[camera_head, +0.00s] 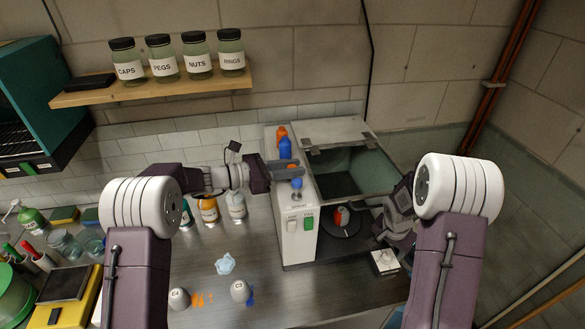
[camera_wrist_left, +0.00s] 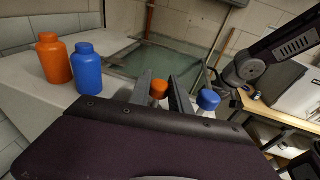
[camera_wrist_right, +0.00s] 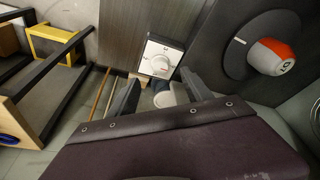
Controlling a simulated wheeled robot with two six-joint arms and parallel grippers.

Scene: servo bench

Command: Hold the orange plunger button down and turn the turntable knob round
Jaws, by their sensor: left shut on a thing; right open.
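The orange plunger button (camera_wrist_left: 159,88) stands between the fingers of my left gripper (camera_wrist_left: 158,90) in the left wrist view, and the gripper is shut on it. A blue plunger button (camera_wrist_left: 208,99) is just outside the right finger; in the head view it (camera_head: 297,183) stands on the white machine. The turntable knob (camera_wrist_left: 253,95) is unclear in the left wrist view, but the right wrist view shows the knob (camera_wrist_right: 160,62) on a white plate with dial marks. My right gripper (camera_wrist_right: 158,88) is open and empty, its fingertips short of the knob. The dark turntable (camera_wrist_right: 238,75) bears an orange-and-white piece (camera_wrist_right: 269,57).
Orange (camera_wrist_left: 54,58) and blue (camera_wrist_left: 87,66) bottles stand on the machine's top beside my left gripper. An open clear-walled chamber (camera_head: 350,170) lies between the arms. Labelled jars (camera_head: 197,56) stand on a shelf.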

